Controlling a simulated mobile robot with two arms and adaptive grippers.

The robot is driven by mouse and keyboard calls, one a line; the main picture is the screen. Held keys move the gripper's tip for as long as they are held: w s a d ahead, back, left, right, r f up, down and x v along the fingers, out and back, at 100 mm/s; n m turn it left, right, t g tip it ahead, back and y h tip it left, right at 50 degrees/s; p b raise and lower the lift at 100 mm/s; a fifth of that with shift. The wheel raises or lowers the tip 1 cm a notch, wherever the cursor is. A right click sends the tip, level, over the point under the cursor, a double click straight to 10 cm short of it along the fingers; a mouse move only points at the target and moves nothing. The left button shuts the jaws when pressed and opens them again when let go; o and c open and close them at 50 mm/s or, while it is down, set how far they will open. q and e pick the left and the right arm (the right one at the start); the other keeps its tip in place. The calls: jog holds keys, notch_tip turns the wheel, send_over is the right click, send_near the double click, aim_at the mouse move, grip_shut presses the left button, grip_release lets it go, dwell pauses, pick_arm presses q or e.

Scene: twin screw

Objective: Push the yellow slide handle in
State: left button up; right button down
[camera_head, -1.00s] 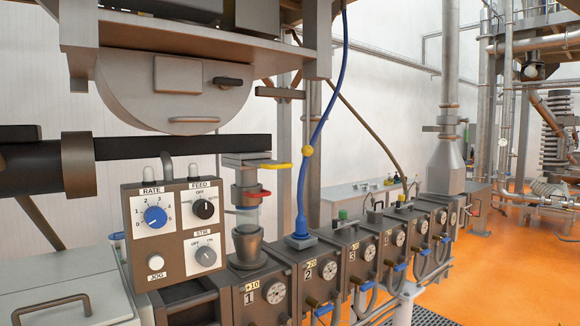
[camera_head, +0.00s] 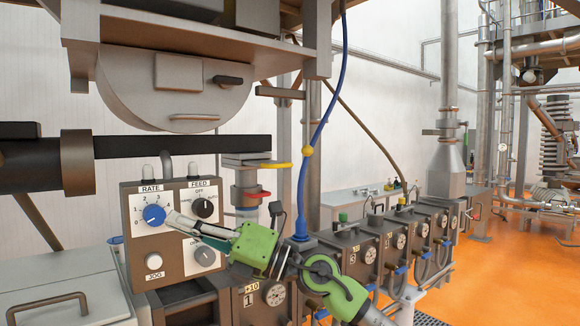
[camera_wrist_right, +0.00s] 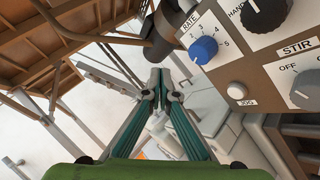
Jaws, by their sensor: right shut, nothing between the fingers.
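The yellow slide handle (camera_head: 278,164) sticks out to the right from the flat slide plate under the long black feeder tube. Below it is a red handle (camera_head: 252,195). My right gripper (camera_head: 172,218) reaches in from the lower right with its green body. Its fingers point left, across the front of the control box near the blue rate knob. It is below and to the left of the yellow handle, apart from it. In the right wrist view the fingers (camera_wrist_right: 159,76) are together and empty. The yellow handle is not seen there. My left gripper is not in view.
The control box (camera_head: 131,262) stands left of the feed column, with its blue rate knob (camera_head: 154,215) and black feed knob (camera_head: 205,208). A blue hose (camera_head: 318,130) with a yellow ball hangs just right of the yellow handle. Barrel sections run off to the right.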

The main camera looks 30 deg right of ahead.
jog(key=s+d+r+h, duration=0.2)
jog(key=d+h, duration=0.3)
jog(key=d, duration=0.4)
jog(key=s+d+r+t+h, duration=0.1)
jog(key=d+r+h, duration=0.4)
jog(key=d, duration=0.5)
jog(key=s+d+r+h, duration=0.4)
jog(key=d+h, duration=0.1)
jog(key=d, duration=0.4)
jog(key=shift+d+r+n, duration=0.25)
jog(key=shift+d+n, duration=0.15)
jog(key=shift+w, duration=0.1)
jog(key=p, duration=0.5)
send_near(283, 165)
jog(key=shift+x, duration=3.6)
jog(key=shift+f, duration=0.1)
